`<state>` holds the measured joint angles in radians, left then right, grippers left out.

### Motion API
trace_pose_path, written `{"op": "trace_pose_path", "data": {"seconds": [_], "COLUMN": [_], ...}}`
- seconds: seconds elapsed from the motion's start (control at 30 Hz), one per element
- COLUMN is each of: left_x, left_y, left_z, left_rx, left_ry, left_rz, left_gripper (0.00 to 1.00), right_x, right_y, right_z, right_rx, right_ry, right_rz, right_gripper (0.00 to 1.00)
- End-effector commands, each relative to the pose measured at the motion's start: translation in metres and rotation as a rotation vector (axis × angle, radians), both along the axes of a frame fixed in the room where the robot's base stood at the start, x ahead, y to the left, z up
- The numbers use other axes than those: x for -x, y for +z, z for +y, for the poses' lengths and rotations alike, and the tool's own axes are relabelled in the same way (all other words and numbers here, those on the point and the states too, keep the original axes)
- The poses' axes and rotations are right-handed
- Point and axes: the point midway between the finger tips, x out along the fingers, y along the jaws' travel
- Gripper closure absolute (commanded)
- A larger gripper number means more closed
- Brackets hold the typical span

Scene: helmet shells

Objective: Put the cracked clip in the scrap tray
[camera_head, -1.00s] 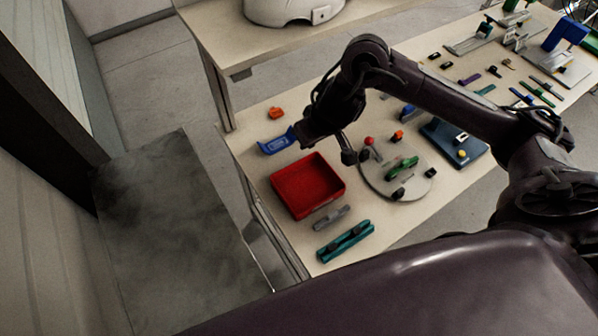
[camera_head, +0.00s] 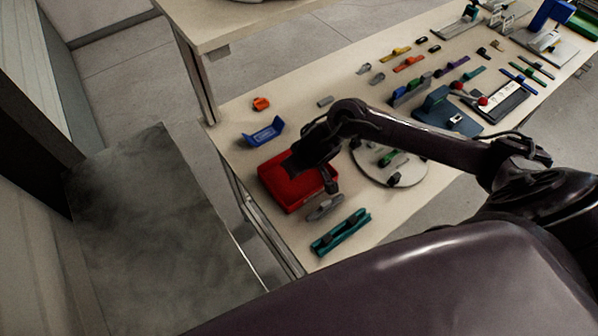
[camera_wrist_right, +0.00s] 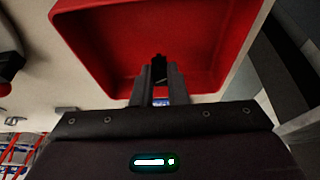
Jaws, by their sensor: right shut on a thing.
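The red scrap tray (camera_head: 276,182) sits near the left end of the table. My right gripper (camera_head: 330,186) is at the tray's right side in the head view. In the right wrist view, the gripper (camera_wrist_right: 158,88) is shut on a small black clip (camera_wrist_right: 159,66) seen against the red tray (camera_wrist_right: 95,40). Any crack in the clip is too small to make out, and the fingers cover part of it. The clip cannot be made out in the head view. My left gripper is not in view.
A grey part (camera_head: 324,208) and a teal fixture (camera_head: 341,233) lie in front of the tray. A blue bracket (camera_head: 262,133) and an orange piece (camera_head: 261,103) lie behind it. A round plate (camera_head: 408,174) with small parts stands to the right, partly behind my arm.

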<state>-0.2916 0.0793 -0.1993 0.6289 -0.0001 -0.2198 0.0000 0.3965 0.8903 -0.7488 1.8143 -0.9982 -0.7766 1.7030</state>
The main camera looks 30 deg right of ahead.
Motion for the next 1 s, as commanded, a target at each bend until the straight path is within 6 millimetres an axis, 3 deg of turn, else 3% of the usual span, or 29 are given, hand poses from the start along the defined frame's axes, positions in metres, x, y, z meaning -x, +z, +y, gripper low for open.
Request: {"op": "trace_pose_path", "data": {"seconds": [0.13, 0.57, 0.6, 0.73, 1.0], "left_x": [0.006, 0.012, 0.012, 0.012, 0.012], "left_y": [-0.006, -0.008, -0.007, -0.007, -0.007], "left_z": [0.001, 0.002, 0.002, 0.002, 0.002], "left_rx": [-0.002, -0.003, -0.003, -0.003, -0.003], "left_ry": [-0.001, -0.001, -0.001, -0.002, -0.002], "left_rz": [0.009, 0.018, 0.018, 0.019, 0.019], "left_gripper": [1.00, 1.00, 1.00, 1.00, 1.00], "right_x": [0.000, 0.000, 0.000, 0.000, 0.000], "right_y": [-0.021, -0.027, -0.026, -0.026, -0.025], "right_z": [0.000, 0.000, 0.000, 0.000, 0.000], "right_rx": [0.000, -0.001, -0.001, 0.000, 0.000], "right_ry": [-0.001, -0.001, -0.001, 0.000, 0.000], "right_rz": [0.001, 0.000, -0.001, -0.001, -0.001], "right_gripper": [1.00, 1.00, 0.82, 0.65, 0.65]}}
